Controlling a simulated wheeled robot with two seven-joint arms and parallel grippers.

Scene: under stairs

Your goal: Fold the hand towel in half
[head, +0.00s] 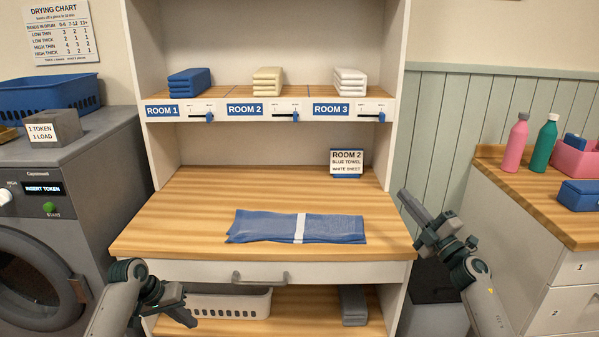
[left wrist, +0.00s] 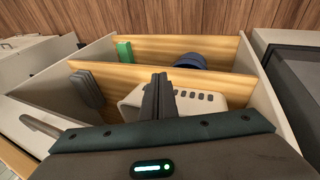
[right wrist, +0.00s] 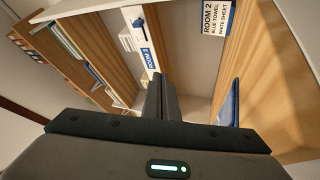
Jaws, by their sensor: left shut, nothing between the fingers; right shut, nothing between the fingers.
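The hand towel (head: 270,228) is blue with one white stripe across it. It lies as a long, narrow, flat strip on the wooden worktop, its left end slightly uneven. Part of it shows at the right in the right wrist view (right wrist: 234,102). My left gripper (head: 190,316) is shut and empty, low in front of the worktop and left of the drawer handle. My right gripper (head: 404,193) is shut and empty, beside the worktop's right edge and apart from the towel. Whether the towel is layered is hard to tell.
The wooden worktop (head: 190,215) is clear around the towel. A Room 2 card (head: 346,163) stands at its back. The shelf above holds blue (head: 190,82), cream (head: 267,80) and white (head: 350,83) folded stacks. A drawer handle (head: 260,279) juts out below the worktop.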

